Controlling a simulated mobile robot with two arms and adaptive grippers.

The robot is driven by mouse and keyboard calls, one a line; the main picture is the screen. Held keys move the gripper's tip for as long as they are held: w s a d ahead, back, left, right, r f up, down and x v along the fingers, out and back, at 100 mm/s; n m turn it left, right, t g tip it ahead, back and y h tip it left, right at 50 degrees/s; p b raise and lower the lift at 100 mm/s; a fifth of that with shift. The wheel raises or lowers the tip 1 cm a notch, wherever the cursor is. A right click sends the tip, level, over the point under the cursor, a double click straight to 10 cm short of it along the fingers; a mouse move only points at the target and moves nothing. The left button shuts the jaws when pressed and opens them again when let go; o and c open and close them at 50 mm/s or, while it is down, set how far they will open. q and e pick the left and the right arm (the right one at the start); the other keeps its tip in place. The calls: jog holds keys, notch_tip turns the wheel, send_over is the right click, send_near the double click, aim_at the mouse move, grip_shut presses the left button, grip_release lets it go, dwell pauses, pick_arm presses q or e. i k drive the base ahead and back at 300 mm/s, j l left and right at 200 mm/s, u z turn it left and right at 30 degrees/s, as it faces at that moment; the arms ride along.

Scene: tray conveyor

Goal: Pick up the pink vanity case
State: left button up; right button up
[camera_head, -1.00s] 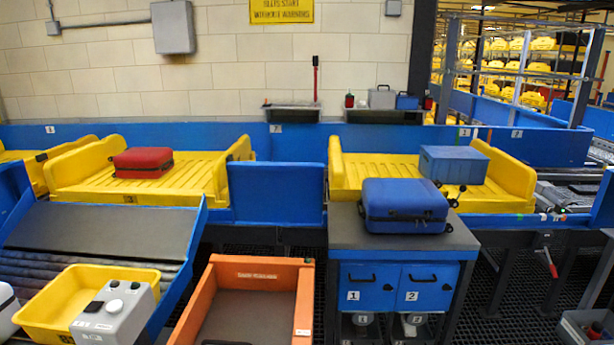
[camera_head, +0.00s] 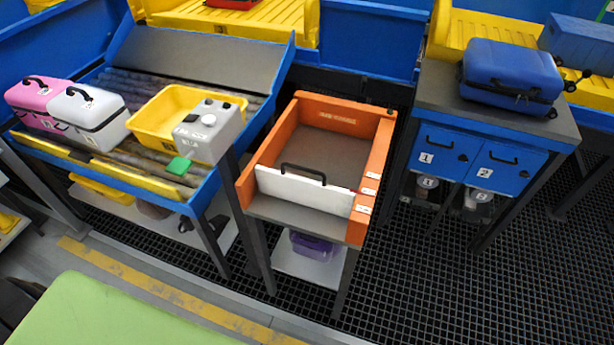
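The pink vanity case (camera_head: 42,101) stands at the far left on the blue-sided roller conveyor (camera_head: 190,62). Neither of my grippers shows in the view.
A yellow tray (camera_head: 160,128) and a grey control box (camera_head: 212,126) with a green pad are right of the cases. An orange-walled bin (camera_head: 265,148) stands centre, a blue suitcase (camera_head: 510,72) on the cabinet at right. A green surface (camera_head: 110,318) fills the lower left.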

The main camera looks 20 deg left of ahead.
aim_at(29, 98)
jog(key=u, duration=2.1)
jog(key=i+z, duration=0.1)
jog(key=z, duration=0.7)
jog(key=i+j+z, duration=0.45)
jog(key=j, duration=0.2)
jog(key=i+j+z, duration=0.1)
jog(key=j+z, duration=0.15)
jog(key=i+j+z, duration=0.2)
jog(key=j, duration=0.3)
jog(key=j+z, duration=0.25)
jog(key=j, duration=0.15)
